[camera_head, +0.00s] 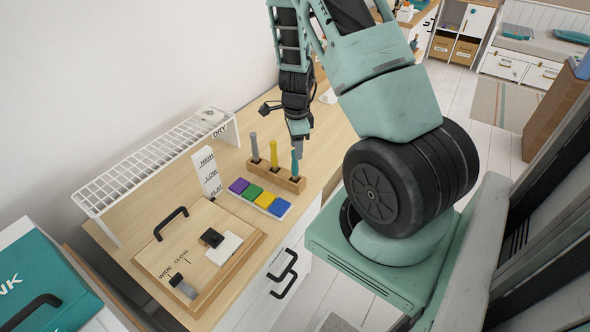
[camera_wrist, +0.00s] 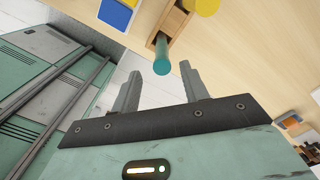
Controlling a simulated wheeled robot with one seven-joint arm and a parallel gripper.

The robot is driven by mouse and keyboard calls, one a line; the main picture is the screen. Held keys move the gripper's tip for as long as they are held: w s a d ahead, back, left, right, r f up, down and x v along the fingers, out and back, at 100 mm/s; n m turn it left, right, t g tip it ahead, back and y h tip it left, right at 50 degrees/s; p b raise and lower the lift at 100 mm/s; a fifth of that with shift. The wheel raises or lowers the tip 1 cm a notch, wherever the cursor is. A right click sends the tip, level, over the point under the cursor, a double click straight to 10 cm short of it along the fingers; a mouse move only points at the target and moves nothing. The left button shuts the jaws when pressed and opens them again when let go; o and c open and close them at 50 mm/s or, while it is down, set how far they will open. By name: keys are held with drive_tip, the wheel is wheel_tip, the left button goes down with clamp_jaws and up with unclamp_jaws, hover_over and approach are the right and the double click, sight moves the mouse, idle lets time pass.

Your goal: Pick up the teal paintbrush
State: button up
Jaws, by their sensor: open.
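The teal paintbrush (camera_head: 294,163) stands upright in the right-hand hole of a wooden block (camera_head: 262,173) on the desk. A yellow brush (camera_head: 274,155) and a grey brush (camera_head: 255,147) stand in the same block to its left. My gripper (camera_head: 298,148) is just above and beside the teal brush in the head view. In the wrist view, the teal brush (camera_wrist: 162,52) is just beyond the fingertips of my gripper (camera_wrist: 173,70), which are apart with nothing between them. The head view hides part of the fingers.
A tray of coloured blocks (camera_head: 259,199) lies in front of the brush block. A white wire rack (camera_head: 150,160) labelled DRY stands along the wall. A wooden board (camera_head: 200,250) with a black handle lies at the near end. Bare desk surrounds the brush block's far side.

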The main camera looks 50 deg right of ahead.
sight(295, 170)
drive_tip(key=f, duration=0.2)
drive_tip(key=f+p, duration=0.1)
drive_tip(key=f, duration=0.1)
drive_tip(key=shift+w+f, duration=0.2)
drive_tip(key=shift+f, duration=0.2)
clamp_jaws()
